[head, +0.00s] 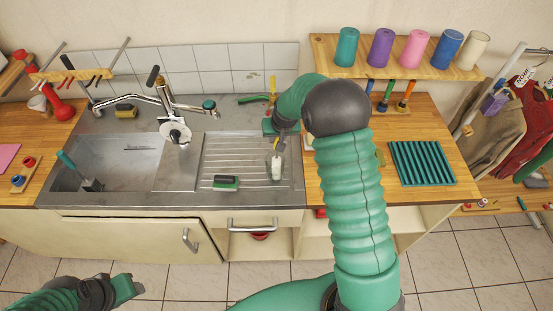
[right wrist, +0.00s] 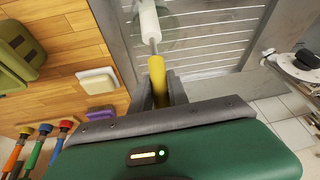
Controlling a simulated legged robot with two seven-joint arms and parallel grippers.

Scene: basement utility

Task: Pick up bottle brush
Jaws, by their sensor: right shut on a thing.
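The bottle brush has a white head (head: 276,166) and hangs over the ribbed drainboard (head: 222,160) of the sink in the head view. In the right wrist view its yellow handle (right wrist: 158,80) runs between my right gripper's fingers, with the white head (right wrist: 149,22) beyond them. My right gripper (head: 281,140) is shut on the handle; it also shows in the right wrist view (right wrist: 160,92). Part of the handle is hidden by the gripper. My left gripper (head: 125,288) is low at the left, away from the counter, and its jaws cannot be made out.
A green and dark sponge (head: 226,182) lies on the drainboard. The sink basin (head: 120,160) and faucet (head: 168,100) are to the left. A green ribbed mat (head: 422,163) lies on the wooden counter at right. A shelf (head: 400,62) holds several coloured cups.

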